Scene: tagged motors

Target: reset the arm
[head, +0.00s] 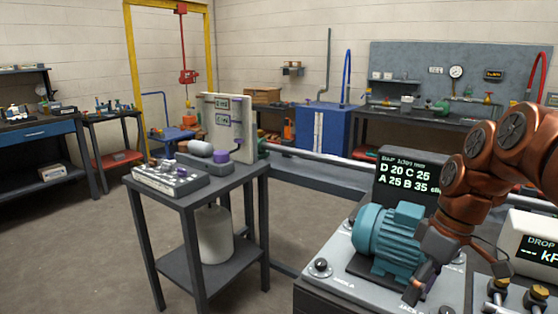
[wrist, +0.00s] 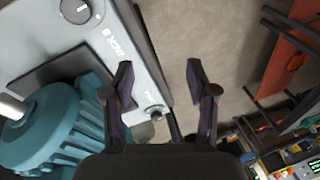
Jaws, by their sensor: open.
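My gripper (head: 416,290) is at the end of the copper-coloured arm at the right of the head view, low in front of the teal motor (head: 390,240). In the wrist view my gripper (wrist: 160,105) has its two dark fingers spread apart with nothing between them. The teal motor (wrist: 55,130) also shows at the lower left there, beside the left finger. Beneath the gripper are the light bench plate's edge and the grey floor. The arm and gripper hide part of the motor's right side in the head view.
A dark display (head: 408,172) with green text stands behind the motor, and a white pressure display (head: 530,245) stands at the right. Brass fittings (head: 498,288) stand near the gripper. A dark cart (head: 195,190) stands at the left, with open floor around it.

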